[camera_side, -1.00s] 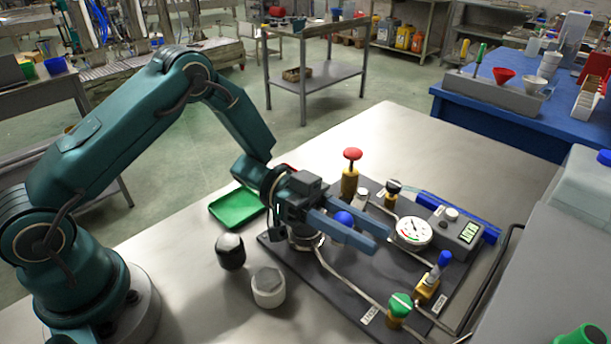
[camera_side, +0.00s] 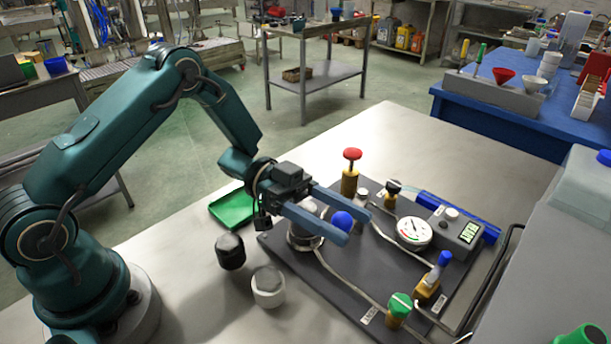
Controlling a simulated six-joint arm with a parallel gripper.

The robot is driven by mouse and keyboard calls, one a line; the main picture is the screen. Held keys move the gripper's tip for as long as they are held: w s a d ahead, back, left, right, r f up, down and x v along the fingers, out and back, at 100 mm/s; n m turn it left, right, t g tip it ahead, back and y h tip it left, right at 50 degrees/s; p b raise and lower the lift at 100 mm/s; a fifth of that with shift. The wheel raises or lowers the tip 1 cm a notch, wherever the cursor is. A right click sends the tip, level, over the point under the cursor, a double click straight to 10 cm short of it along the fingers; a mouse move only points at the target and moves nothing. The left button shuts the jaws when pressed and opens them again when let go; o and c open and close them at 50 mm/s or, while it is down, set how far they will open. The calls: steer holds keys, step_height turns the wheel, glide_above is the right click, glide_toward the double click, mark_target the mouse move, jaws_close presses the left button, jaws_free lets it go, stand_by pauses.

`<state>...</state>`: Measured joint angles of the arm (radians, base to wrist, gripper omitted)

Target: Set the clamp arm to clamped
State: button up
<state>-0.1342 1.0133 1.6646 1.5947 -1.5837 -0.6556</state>
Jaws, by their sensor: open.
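A blue ball knob (camera_side: 342,221), which looks like the end of the clamp arm, sits beside a round metal vessel (camera_side: 303,238) on the dark base plate (camera_side: 345,284). The rest of the clamp arm is hidden by my gripper, so I cannot tell its position. My gripper (camera_side: 355,228) is open, with its two blue-grey fingers pointing right and down over the vessel. In this view the knob appears between the fingers near their tips. I cannot tell whether either finger touches it.
The plate also holds a red-topped brass valve (camera_side: 351,170), a round gauge (camera_side: 413,232), a blue-handled valve (camera_side: 435,272) and a green-knobbed valve (camera_side: 398,309). A black-topped jar (camera_side: 230,251), a white jar (camera_side: 268,287) and a green tray (camera_side: 234,207) stand left of the plate.

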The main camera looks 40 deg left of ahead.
steer(key=shift+s+a, duration=0.1)
steer(key=shift+a, duration=0.85)
